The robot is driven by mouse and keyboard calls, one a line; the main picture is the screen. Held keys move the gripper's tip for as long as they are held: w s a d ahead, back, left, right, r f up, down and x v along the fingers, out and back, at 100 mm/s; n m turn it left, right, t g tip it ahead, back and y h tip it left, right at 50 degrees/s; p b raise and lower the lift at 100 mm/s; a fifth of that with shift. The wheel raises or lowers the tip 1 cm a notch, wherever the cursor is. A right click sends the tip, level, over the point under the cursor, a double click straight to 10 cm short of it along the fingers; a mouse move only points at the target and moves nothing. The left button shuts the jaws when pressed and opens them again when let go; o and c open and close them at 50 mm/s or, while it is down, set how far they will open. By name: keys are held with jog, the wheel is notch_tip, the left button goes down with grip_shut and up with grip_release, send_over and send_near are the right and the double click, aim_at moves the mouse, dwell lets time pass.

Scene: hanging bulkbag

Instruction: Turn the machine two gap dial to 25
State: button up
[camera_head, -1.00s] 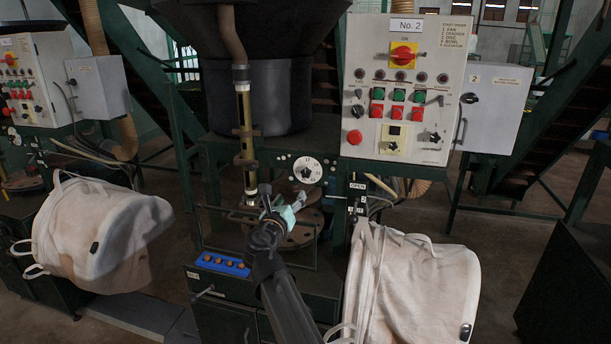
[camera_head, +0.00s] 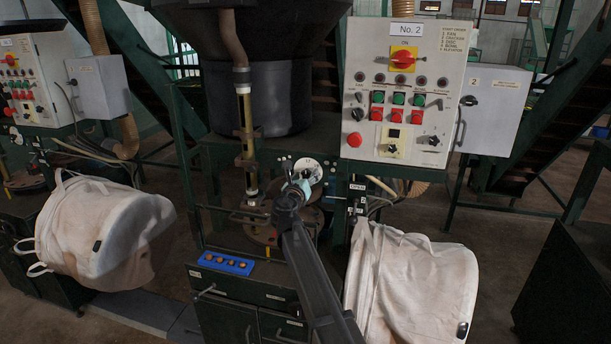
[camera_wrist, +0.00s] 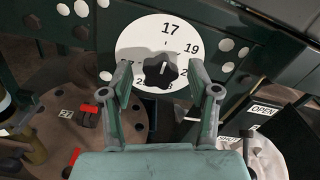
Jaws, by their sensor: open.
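The gap dial (camera_wrist: 143,42) is a round white plate with black numbers and a dark lobed knob (camera_wrist: 160,70) at its centre. In the wrist view, 17 stands at its top and 19 at upper right; the lower numbers are partly hidden or too small to read surely. My gripper (camera_wrist: 166,80) is open, its two fingers on either side of the knob, with no clear contact visible. In the head view the dial (camera_head: 312,168) is partly covered by my gripper (camera_head: 300,180). The panel above carries a "No. 2" sign (camera_head: 406,30).
The control panel (camera_head: 345,150) with buttons and switches is above right. White bulk bags hang at the left (camera_head: 90,235) and right (camera_head: 410,290). A blue tray (camera_head: 226,263) sits lower left. An OPEN/SHUT label (camera_wrist: 263,110) is right of the dial.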

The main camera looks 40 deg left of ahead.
jog(key=shift+w, duration=0.15)
jog(key=c, duration=1.2)
